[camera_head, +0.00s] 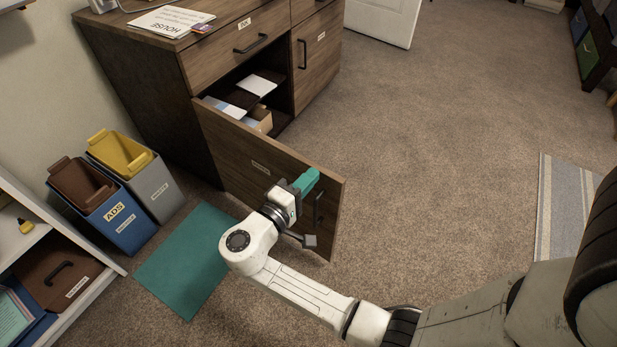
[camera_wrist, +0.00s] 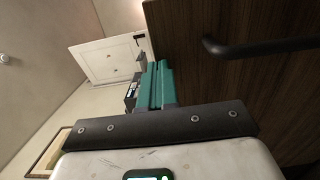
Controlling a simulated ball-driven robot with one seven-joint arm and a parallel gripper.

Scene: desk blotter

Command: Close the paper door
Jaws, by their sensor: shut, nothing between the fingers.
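The paper door (camera_head: 240,150) is a dark brown wooden cabinet door with a small label, swung wide open from the cabinet. Its black handle (camera_head: 319,212) is near the free edge, and it also shows in the wrist view (camera_wrist: 255,47). My gripper (camera_head: 308,181) has teal fingers and is at the door's outer face, near its top edge and free end. In the wrist view the fingers (camera_wrist: 157,75) are together and empty, left of the handle and off it. I cannot tell whether they touch the door.
The cabinet (camera_head: 150,90) stands behind with papers and a box on its open shelves. A yellow-lidded grey bin (camera_head: 150,185) and a blue bin (camera_head: 125,225) stand at left. A teal mat (camera_head: 180,270) lies on the carpet. The carpet at right is clear up to a striped rug (camera_head: 560,205).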

